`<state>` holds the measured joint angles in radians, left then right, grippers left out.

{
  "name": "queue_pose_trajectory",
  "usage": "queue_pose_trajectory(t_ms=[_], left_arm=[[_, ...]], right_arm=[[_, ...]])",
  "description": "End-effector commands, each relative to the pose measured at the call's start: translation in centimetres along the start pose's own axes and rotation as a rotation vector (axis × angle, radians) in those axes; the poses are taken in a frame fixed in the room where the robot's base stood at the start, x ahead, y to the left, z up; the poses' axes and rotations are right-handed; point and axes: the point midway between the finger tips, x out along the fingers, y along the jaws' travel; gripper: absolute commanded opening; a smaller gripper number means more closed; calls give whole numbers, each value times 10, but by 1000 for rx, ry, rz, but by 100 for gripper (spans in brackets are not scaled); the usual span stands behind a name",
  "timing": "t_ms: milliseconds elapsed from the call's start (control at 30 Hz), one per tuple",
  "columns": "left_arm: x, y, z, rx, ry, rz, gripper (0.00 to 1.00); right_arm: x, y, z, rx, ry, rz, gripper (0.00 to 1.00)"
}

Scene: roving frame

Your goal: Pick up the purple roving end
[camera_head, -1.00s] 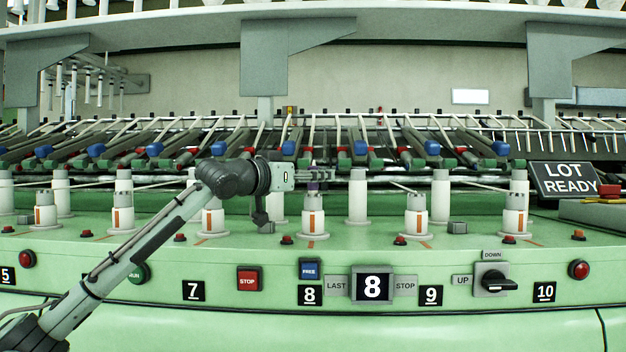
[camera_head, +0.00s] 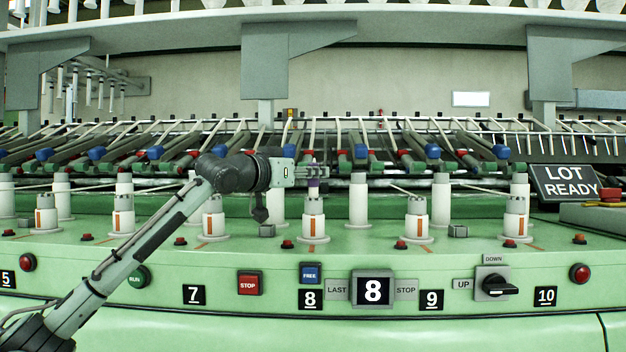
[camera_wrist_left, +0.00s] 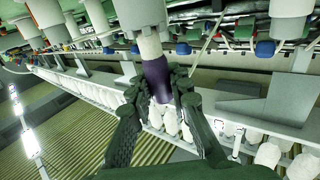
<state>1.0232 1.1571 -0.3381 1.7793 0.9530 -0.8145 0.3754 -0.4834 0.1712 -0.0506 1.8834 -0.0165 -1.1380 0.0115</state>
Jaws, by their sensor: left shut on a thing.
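The purple roving end (camera_head: 313,187) shows as a short purple piece on top of the white bobbin (camera_head: 313,206) above the number 8 label. In the left wrist view the purple roving end (camera_wrist_left: 157,80) is a dark purple sleeve next to a white part, between my fingers. My left gripper (camera_head: 318,171) reaches in from the left and is shut on it; the gripper also shows in the left wrist view (camera_wrist_left: 160,88). The fingers cover part of the purple piece in the head view. My right gripper is not in view.
More white bobbins stand along the green machine top, such as one on the right (camera_head: 417,215). Behind them runs a row of drafting arms with blue, red and green parts (camera_head: 430,150). A front panel carries a stop button (camera_head: 250,283) and a number display (camera_head: 373,290).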

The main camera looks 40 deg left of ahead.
Motion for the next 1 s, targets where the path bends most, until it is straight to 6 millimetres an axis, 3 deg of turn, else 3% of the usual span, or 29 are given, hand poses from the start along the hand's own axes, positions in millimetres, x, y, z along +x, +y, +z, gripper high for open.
queue_pose_trajectory(t_ms=[133, 500, 733, 1000], left_arm=[[0, 1, -33, -3, 7, 3, 0], [-73, -40, -75, 0, 2, -3, 0], [-98, -53, -92, 0, 1, -1, 0], [-103, -56, -96, 0, 1, 1, 0]], right_arm=[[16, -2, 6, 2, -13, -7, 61], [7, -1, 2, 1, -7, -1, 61], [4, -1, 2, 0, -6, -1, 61], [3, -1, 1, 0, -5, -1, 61]])
